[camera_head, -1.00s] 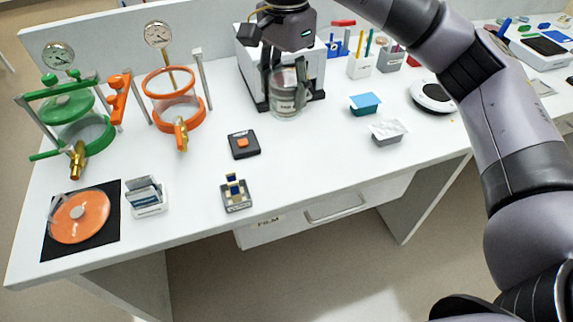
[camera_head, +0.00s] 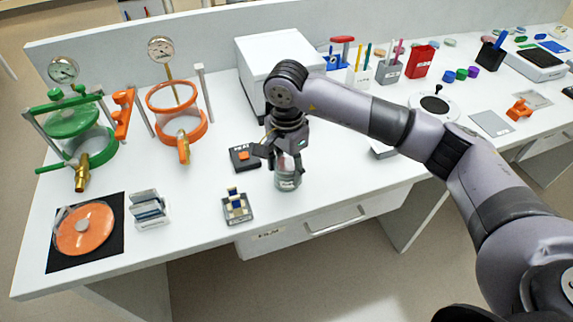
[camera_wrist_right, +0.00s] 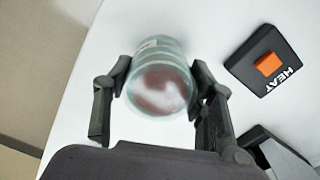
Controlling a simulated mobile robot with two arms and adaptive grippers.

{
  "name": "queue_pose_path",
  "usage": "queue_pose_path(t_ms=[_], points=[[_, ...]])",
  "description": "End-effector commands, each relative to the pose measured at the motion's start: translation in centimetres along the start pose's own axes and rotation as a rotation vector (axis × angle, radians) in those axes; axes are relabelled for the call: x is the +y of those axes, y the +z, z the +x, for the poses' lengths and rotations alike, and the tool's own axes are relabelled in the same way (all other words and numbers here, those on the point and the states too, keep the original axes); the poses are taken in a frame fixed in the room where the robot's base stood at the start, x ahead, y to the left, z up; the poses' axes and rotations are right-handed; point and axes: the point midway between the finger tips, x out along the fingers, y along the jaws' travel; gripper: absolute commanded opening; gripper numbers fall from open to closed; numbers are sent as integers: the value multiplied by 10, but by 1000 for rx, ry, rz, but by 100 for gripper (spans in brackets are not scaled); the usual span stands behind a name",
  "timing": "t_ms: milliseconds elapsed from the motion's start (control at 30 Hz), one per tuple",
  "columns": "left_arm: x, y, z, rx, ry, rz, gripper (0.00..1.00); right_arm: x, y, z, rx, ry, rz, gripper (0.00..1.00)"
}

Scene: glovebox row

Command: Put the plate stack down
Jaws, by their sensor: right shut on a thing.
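The plate stack (camera_head: 287,178) is a short, clear, round stack of dishes with a pinkish content and a pale label. My right gripper (camera_head: 286,165) is shut around its sides, near the front edge of the white bench. In the right wrist view, the stack (camera_wrist_right: 160,80) sits between the two dark fingers of my right gripper (camera_wrist_right: 160,100). Its top faces the camera. I cannot tell whether its base touches the bench. My left gripper is not in view.
A black HEAT button box (camera_head: 243,158) stands just left of the stack. A small slotted holder (camera_head: 237,207) is at front left. An orange disc on a black mat (camera_head: 112,208) lies farther left. A white box (camera_head: 265,62) stands behind. The bench's front edge is close.

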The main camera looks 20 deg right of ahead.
Motion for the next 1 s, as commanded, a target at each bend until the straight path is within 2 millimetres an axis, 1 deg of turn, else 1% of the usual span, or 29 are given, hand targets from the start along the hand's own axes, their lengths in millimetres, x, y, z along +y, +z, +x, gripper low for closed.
queue_pose_path(t_ms=[233, 367, 400, 700, 1000], points=[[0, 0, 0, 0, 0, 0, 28, -1, 0, 2, 0, -3, -1, 17], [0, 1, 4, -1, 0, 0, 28, -1, 0, 6, 0, -3, -2, 17], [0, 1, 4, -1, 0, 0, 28, 0, 0, 5, 0, -2, -1, 52], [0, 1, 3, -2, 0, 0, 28, 0, 0, 5, 0, -1, -1, 71], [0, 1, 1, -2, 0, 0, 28, 0, 0, 3, 0, -1, -1, 71]])
